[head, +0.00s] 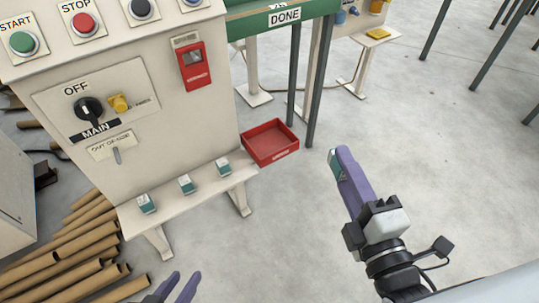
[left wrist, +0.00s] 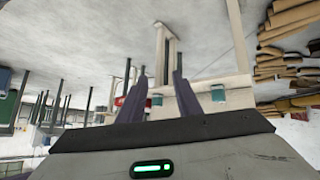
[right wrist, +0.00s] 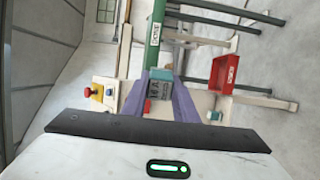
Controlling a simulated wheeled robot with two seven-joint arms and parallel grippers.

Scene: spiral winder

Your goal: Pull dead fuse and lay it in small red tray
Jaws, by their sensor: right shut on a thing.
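My right gripper (head: 338,160) is shut on a teal and grey fuse (right wrist: 160,84) marked 16 A, held in the air right of the small red tray. In the head view the finger mostly hides this fuse. A red fuse holder (head: 194,66) with a grey opening is on the cabinet front. My left gripper (head: 180,288) is open and empty at the bottom edge; its fingers stand apart in the left wrist view (left wrist: 160,88).
Three teal fuses (head: 186,184) stand on the white ledge (head: 205,187). Dark table legs (head: 318,90) rise behind the tray. Cardboard tubes (head: 75,250) lie at left.

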